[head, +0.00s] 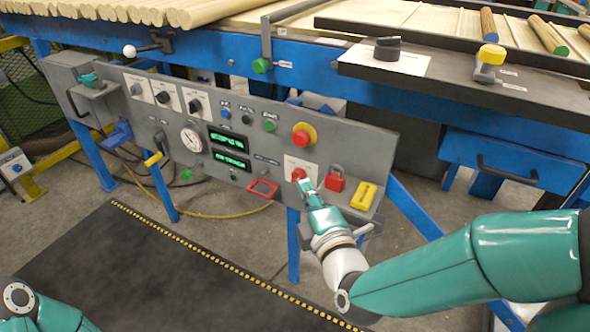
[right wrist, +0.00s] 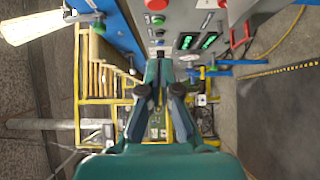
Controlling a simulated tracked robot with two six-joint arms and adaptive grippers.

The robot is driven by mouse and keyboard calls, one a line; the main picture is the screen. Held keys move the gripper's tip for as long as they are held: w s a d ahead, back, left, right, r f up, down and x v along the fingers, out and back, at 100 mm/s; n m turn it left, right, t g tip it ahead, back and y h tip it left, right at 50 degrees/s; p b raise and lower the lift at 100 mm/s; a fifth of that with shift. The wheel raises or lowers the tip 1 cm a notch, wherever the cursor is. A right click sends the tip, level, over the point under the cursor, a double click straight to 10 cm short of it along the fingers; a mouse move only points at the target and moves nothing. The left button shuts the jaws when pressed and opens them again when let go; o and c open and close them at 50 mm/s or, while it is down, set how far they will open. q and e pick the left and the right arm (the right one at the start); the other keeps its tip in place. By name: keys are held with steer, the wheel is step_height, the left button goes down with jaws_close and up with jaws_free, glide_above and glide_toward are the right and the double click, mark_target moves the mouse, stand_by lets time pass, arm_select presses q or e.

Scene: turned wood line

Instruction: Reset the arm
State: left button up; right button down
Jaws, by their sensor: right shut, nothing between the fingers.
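My right gripper (head: 305,185) reaches to the lower right part of the grey control panel (head: 345,138). Its fingertips are at or just in front of a red knob (head: 298,174) on a white plate; I cannot tell whether they touch it. In the right wrist view the gripper (right wrist: 160,65) is shut and empty, with the panel (right wrist: 190,18) beyond its fingers. Only part of my left arm shows at the bottom left of the head view, and its gripper is not in view.
A red padlock (head: 335,179) and a yellow block (head: 364,196) sit right of the gripper. A red emergency button (head: 304,135) is above. A dark mat (head: 150,270) lies on open floor.

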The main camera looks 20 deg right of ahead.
steer(key=s+f+m+g+y, duration=0.3)
steer(key=f+m+g, duration=0.65)
steer(key=f, duration=1.65)
steer(key=s+a+f+m+g, duration=0.2)
steer(key=s+f+m+g, duration=0.75)
steer(key=s+f, duration=0.75)
step_height(320, 180, up, 30)
steer(key=m+t+p, duration=0.1)
steer(key=p, duration=2.7)
steer(key=shift+s+m+t, duration=0.3)
steer(key=shift+s, duration=0.05)
steer(key=shift+f, duration=0.15)
steer(key=shift+d, duration=0.1)
